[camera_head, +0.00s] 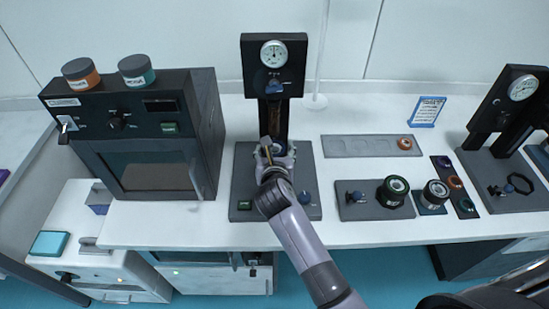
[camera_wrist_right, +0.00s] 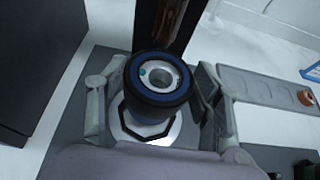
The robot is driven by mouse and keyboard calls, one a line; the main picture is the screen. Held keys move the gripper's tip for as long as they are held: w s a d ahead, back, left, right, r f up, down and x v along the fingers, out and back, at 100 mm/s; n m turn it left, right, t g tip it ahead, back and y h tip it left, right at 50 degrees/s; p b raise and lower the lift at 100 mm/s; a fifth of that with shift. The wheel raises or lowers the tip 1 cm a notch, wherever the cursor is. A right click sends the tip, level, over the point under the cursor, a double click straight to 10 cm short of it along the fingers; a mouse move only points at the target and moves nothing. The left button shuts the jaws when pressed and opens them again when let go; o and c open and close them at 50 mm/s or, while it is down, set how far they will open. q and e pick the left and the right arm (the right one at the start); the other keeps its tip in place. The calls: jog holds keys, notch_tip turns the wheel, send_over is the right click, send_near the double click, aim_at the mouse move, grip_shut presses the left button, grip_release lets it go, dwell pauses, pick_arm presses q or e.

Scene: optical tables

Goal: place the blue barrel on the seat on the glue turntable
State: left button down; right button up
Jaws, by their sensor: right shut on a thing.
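My right gripper (camera_head: 272,152) is over the grey base of the gauge station (camera_head: 240,180), in front of its dark column. In the right wrist view, its fingers (camera_wrist_right: 158,98) are shut on the blue barrel (camera_wrist_right: 150,100), a black cylinder with a blue ring and a pale, open top. The barrel looks roughly upright. Directly below it is a black angular seat (camera_wrist_right: 128,131) on a pale round turntable (camera_wrist_right: 168,138). I cannot tell whether the barrel's bottom touches the seat. In the head view my gripper hides most of the barrel. My left gripper is not in view.
A dark oven-like box (camera_head: 145,170) stands left of the station. To the right are a grey tray (camera_head: 350,146) with an orange ring, a plate with a green-ringed barrel (camera_head: 393,190), another barrel (camera_head: 434,195), and a second gauge station (camera_head: 520,88).

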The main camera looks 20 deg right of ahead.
notch_tip(320, 180, down, 3)
jog(key=shift+f, duration=0.1)
jog(key=shift+f, duration=0.15)
jog(key=o, duration=1.7)
jog(key=shift+c, duration=0.2)
